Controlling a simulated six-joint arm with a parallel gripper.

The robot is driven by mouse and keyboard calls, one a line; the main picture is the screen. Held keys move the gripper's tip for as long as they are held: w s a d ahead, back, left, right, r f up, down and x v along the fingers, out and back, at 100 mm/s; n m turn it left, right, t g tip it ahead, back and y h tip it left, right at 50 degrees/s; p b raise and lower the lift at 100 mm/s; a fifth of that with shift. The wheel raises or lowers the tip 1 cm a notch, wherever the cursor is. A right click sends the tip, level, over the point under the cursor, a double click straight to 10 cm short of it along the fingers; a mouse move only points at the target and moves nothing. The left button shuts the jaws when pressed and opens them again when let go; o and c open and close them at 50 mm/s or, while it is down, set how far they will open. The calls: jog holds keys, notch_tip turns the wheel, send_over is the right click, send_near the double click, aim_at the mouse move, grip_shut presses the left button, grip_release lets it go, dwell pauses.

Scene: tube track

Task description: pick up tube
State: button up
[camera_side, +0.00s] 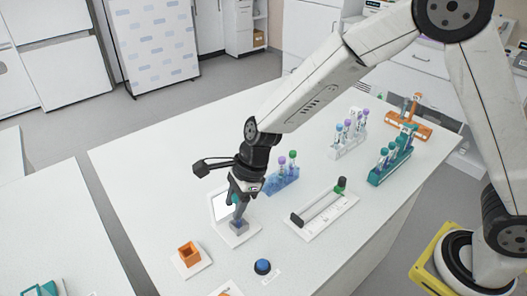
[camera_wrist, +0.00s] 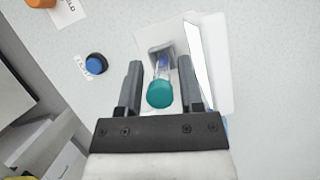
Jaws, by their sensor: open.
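A tube with a teal cap (camera_wrist: 160,94) stands in a small grey holder (camera_wrist: 160,50) in the wrist view; its clear body shows a little blue inside. In the side view the holder (camera_side: 239,227) sits on a white base, and my gripper hides most of the tube. My gripper (camera_wrist: 157,75) is open, with one finger on each side of the tube. Gaps show between the fingers and the cap. In the side view my gripper (camera_side: 238,200) points down over the holder.
A white upright panel (camera_side: 220,204) stands close beside the holder. A blue button (camera_side: 262,267) and an orange square holder (camera_side: 189,254) are nearby. A blue rack (camera_side: 282,181), a white rail fixture (camera_side: 322,214) and a teal rack (camera_side: 390,165) with tubes stand farther right.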

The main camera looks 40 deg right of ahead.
jog(key=shift+a+f, duration=0.1)
jog(key=shift+f, duration=0.2)
grip_shut()
